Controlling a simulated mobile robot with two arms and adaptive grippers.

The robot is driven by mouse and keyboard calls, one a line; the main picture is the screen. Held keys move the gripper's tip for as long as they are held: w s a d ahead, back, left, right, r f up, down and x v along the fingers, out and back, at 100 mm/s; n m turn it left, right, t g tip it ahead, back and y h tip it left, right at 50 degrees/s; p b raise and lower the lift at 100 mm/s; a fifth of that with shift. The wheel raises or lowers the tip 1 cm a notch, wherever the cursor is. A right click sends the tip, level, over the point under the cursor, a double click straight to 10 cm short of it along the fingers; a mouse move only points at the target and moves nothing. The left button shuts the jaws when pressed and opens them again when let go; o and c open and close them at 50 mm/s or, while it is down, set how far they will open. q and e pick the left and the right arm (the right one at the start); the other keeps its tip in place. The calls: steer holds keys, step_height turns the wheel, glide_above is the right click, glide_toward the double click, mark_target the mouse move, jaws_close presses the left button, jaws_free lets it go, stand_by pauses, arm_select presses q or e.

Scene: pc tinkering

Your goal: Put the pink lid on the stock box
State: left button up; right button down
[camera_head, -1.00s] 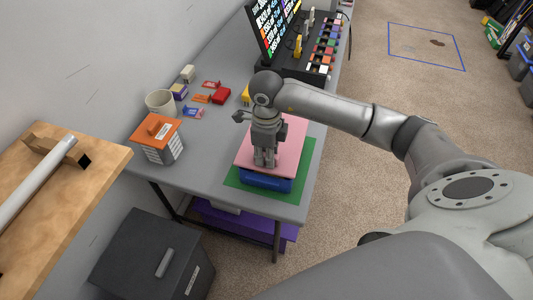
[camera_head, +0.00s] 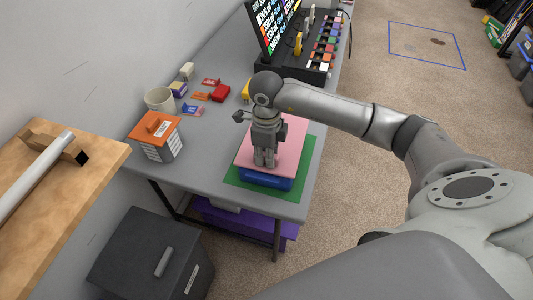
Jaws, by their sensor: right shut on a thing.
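The pink lid (camera_head: 287,152) lies flat over the blue stock box (camera_head: 266,179). The box stands on a green mat (camera_head: 235,183) near the front right of the grey table. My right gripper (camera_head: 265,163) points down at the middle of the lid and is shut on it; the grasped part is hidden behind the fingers. The lid covers the top of the box. I cannot tell whether it touches the rim all round. My left gripper is not in view.
An orange-lidded box (camera_head: 158,136) and a beige cup (camera_head: 160,100) stand to the left on the table. Small red and orange items (camera_head: 221,93) lie behind. A parts rack (camera_head: 320,62) and a screen (camera_head: 273,27) stand at the back. Grey table (camera_head: 213,150) is clear left of the mat.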

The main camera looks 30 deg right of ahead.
steer(key=shift+f+b, duration=0.45)
steer(key=shift+f, duration=0.05)
steer(key=c, duration=1.7)
jaws_free()
steer(key=shift+o, duration=0.2)
steer(key=o, duration=0.6)
steer(key=shift+c, duration=0.2)
steer(key=shift+r+p, duration=2.5)
steer(key=shift+r, duration=1.5)
